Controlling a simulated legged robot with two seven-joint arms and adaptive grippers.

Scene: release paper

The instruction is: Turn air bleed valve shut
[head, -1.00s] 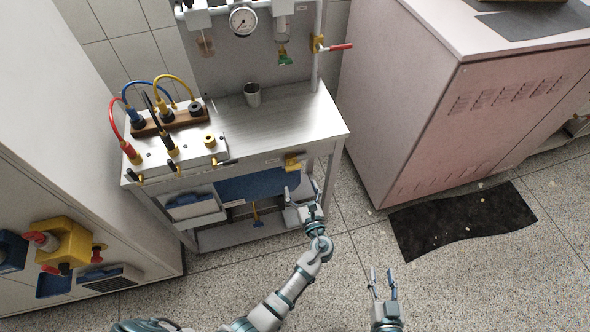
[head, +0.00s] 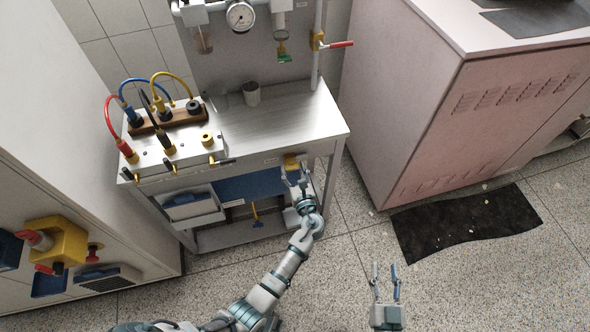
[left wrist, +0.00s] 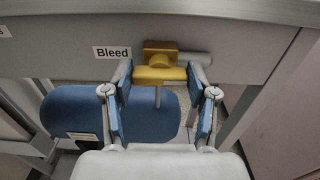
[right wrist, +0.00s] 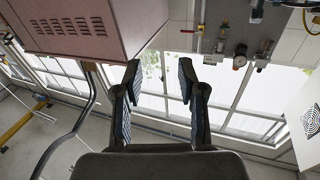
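The air bleed valve is a yellow valve (head: 291,162) on the front edge of the metal bench, at its right end. In the left wrist view its yellow handle (left wrist: 160,75) lies crosswise beside a "Bleed" label (left wrist: 113,52), with a thin pin hanging below. My left gripper (head: 295,176) is open at the valve. Its two fingers (left wrist: 160,78) stand on either side of the handle, close to its ends; I cannot tell whether they touch it. My right gripper (head: 385,268) is open and empty over the floor; its spread fingers also show in the right wrist view (right wrist: 158,78).
The bench (head: 290,120) carries hoses, a cup (head: 251,94) and a gauge (head: 240,16) above. A red-handled valve (head: 340,44) is on the pipe. A pinkish cabinet (head: 450,120) stands right, and a dark mat (head: 465,222) lies on the open floor.

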